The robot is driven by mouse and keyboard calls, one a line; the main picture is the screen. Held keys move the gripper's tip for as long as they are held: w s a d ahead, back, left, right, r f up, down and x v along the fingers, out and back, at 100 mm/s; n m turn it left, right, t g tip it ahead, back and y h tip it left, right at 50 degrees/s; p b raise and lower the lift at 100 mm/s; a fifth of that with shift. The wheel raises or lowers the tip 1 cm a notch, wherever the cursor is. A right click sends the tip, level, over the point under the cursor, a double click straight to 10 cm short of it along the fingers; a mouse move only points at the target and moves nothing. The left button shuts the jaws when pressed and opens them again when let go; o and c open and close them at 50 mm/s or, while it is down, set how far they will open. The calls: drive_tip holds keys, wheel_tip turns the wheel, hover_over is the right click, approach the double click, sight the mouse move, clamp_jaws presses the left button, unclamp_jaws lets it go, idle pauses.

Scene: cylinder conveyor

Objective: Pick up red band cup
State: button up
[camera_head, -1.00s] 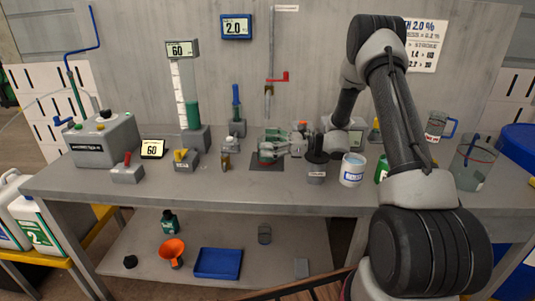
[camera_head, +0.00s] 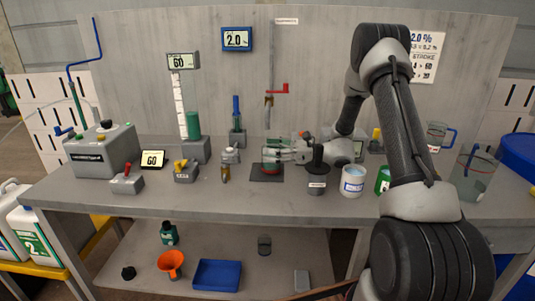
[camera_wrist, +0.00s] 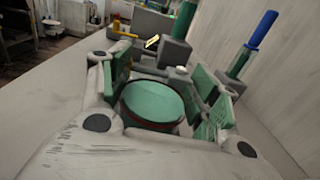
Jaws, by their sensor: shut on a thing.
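The red band cup (camera_wrist: 152,100) sits between my gripper's fingers in the wrist view. Its open top shows a pale green inside, and a thin dark red band shows at its edge. In the head view its red part (camera_head: 270,168) shows low over a dark square mat (camera_head: 267,178); I cannot tell whether it touches the mat. My gripper (camera_wrist: 160,92) is shut on the cup, with green pads on both sides of it. In the head view my gripper (camera_head: 278,156) reaches in from the right and hides much of the cup.
A red-handled tap (camera_head: 278,89) hangs above the mat. A dark-topped grey piece (camera_head: 317,180) and a white cup (camera_head: 353,181) stand to the right. A small metal fitting (camera_head: 226,172) and a yellow-handled block (camera_head: 185,172) stand to the left. The bench's front strip is clear.

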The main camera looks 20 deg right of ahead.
drive_tip(key=v, duration=0.7)
wheel_tip(320, 180, up, 14)
drive_tip(key=shift+a, duration=0.2)
drive_tip(key=shift+f, duration=0.1)
drive_tip(key=o, duration=0.8)
drive_tip(key=shift+c, duration=0.2)
drive_tip(key=c, duration=0.8)
